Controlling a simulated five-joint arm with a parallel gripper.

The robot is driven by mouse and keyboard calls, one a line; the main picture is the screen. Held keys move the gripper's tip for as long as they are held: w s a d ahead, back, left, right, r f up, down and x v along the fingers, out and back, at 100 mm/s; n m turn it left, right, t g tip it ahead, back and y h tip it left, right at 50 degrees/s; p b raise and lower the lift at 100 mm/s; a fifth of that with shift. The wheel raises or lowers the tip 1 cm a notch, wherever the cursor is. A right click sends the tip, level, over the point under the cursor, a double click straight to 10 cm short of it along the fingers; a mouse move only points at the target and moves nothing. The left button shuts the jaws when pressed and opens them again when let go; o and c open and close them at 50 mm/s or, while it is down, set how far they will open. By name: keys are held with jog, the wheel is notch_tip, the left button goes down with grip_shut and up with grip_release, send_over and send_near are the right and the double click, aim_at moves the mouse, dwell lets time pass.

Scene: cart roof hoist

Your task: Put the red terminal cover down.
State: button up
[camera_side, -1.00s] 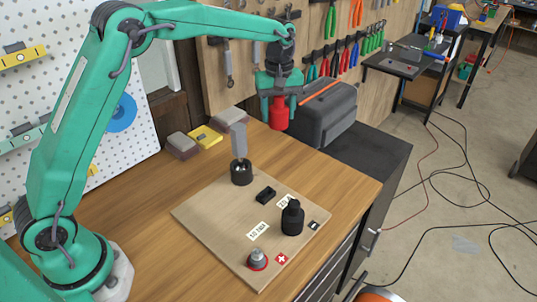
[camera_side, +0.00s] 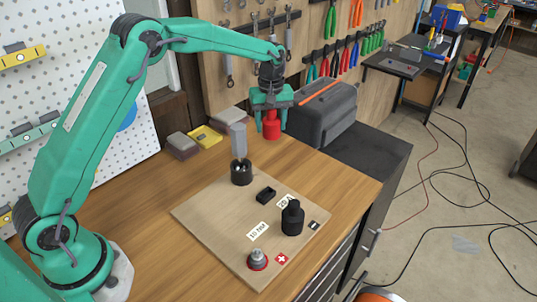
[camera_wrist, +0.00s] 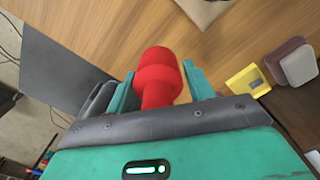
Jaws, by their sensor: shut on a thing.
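The red terminal cover (camera_side: 271,129) is a red stepped cylinder with a wider lower end, hanging under my gripper (camera_side: 270,112) in the side view. My gripper is shut on its narrower upper part. In the wrist view the cover (camera_wrist: 158,72) sits between the two green fingers (camera_wrist: 160,88), its wide end pointing away from the palm. It is over the bare rear part of the wooden bench (camera_side: 330,175), behind the board. Whether its lower end touches the bench I cannot tell.
A light board (camera_side: 215,225) carries a metal terminal with a red ring (camera_side: 258,259), a black terminal cover (camera_side: 292,217), a black holder with a grey piece (camera_side: 240,172) and a small black block (camera_side: 265,194). A dark toolbox (camera_side: 322,115) and sanding blocks (camera_side: 182,145) stand behind.

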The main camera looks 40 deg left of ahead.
jog(key=w+a+f, duration=0.1)
jog(key=a, duration=0.1)
jog(key=w+a+f, duration=0.1)
jog(key=a, duration=0.1)
jog(key=w+a+f, duration=0.1)
jog(key=a+f, duration=0.1)
jog(key=shift+a, duration=0.15)
jog(key=shift+f, duration=0.1)
jog(key=shift+f, duration=1.95)
jog(key=shift+f, duration=0.2)
jog(key=o, duration=1.3)
jog(key=shift+c, duration=0.2)
jog(key=shift+r, duration=0.15)
notch_tip(320, 180, up, 12)
jog(key=shift+r, duration=0.15)
